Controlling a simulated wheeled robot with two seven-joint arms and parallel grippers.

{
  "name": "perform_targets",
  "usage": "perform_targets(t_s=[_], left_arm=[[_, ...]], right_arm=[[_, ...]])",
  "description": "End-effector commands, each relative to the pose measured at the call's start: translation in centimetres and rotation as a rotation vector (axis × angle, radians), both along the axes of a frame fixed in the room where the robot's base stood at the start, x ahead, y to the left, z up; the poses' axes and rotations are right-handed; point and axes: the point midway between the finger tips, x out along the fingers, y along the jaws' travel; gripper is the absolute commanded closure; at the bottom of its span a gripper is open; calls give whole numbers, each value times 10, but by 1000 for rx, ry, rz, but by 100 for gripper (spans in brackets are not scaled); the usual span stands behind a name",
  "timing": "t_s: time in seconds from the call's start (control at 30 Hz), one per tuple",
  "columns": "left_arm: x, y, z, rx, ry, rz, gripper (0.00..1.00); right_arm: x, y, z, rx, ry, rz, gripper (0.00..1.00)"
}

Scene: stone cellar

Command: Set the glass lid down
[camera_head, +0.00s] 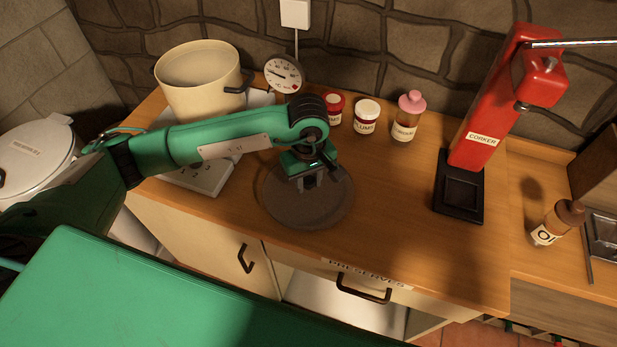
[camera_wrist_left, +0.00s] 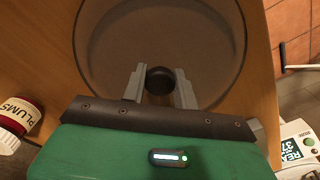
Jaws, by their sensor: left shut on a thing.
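The glass lid (camera_head: 309,213) is a round, dark, see-through disc over the wooden counter (camera_head: 393,195), near its front edge. It also shows in the left wrist view (camera_wrist_left: 112,45), with its black knob (camera_wrist_left: 159,80) between the two fingers. My left gripper (camera_head: 311,182) is above the lid's middle and shut on the knob; it also shows in the left wrist view (camera_wrist_left: 160,88). The lid looks about level. Whether its rim touches the counter or hangs slightly above it, I cannot tell. My right gripper is not in view.
A cream pot (camera_head: 197,80) and a white appliance (camera_head: 203,178) stand left. A dial gauge (camera_head: 283,74), red-lidded jar (camera_head: 334,106), plums jar (camera_head: 366,117) and pink-topped bottle (camera_head: 408,117) stand behind. A red corker (camera_head: 490,125) stands right. Counter between lid and corker is clear.

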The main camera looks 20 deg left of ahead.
Motion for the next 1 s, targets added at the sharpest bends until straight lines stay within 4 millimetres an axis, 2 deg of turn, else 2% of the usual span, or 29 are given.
perform_targets(t_s=[0.13,0.43,0.47,0.57,0.97,1.0], left_arm=[[1,-1,-2,-2,-3,-1,100],[1,0,-5,-2,-3,-1,100],[0,0,-5,-1,-2,-1,67],[0,0,-4,-1,-2,-1,49],[0,0,1,-1,-1,0,49],[1,0,4,-2,-6,-1,49]], right_arm=[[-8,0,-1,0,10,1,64],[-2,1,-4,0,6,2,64],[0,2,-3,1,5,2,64],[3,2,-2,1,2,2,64],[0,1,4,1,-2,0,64],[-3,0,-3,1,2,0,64]])
